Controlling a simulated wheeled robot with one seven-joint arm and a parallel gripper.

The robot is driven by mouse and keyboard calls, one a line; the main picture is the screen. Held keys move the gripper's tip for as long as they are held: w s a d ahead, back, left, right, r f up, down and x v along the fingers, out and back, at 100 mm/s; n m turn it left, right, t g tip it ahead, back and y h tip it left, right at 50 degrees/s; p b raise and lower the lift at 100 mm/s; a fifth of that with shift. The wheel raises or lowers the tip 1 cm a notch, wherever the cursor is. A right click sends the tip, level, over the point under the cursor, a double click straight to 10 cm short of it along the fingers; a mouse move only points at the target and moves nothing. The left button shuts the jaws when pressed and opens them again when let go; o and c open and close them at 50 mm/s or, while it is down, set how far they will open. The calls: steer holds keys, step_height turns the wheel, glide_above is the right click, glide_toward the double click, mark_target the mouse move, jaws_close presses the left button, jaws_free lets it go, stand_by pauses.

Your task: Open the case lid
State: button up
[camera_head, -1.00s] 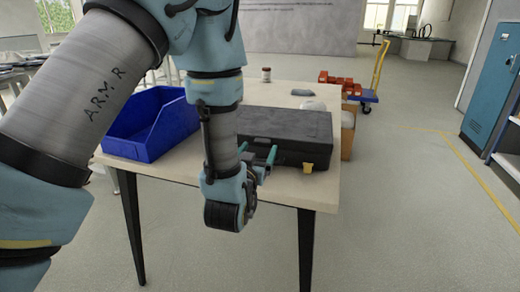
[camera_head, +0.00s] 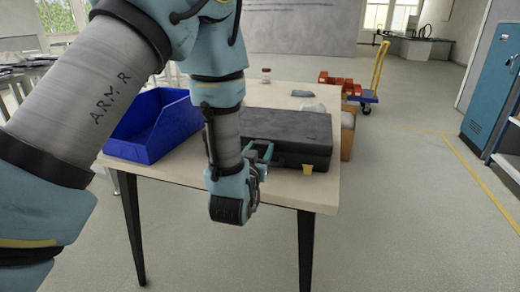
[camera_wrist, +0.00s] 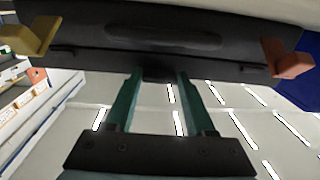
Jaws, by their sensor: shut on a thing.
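The black case (camera_head: 290,130) lies on the table with its lid (camera_head: 285,122) looking flat and closed; I cannot tell whether a slight gap exists. My gripper (camera_head: 267,152) is at the middle of the case's front, its teal fingers pointing at it. In the wrist view, the fingers (camera_wrist: 160,78) close on a small dark tab (camera_wrist: 160,74) at the lid's front edge. A yellow latch (camera_wrist: 32,36) and an orange latch (camera_wrist: 288,58) stick out on either side of the case front. A dark handle (camera_wrist: 162,38) lies between them. My wrist hides the case's left front corner in the head view.
A blue open bin (camera_head: 155,125) stands left of the case on the pale table (camera_head: 310,195). A small jar (camera_head: 266,75) and a grey item (camera_head: 303,93) lie behind the case. Red bins (camera_head: 338,84) are beyond the table.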

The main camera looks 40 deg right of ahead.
jaws_close()
steer(key=shift+r, duration=0.15)
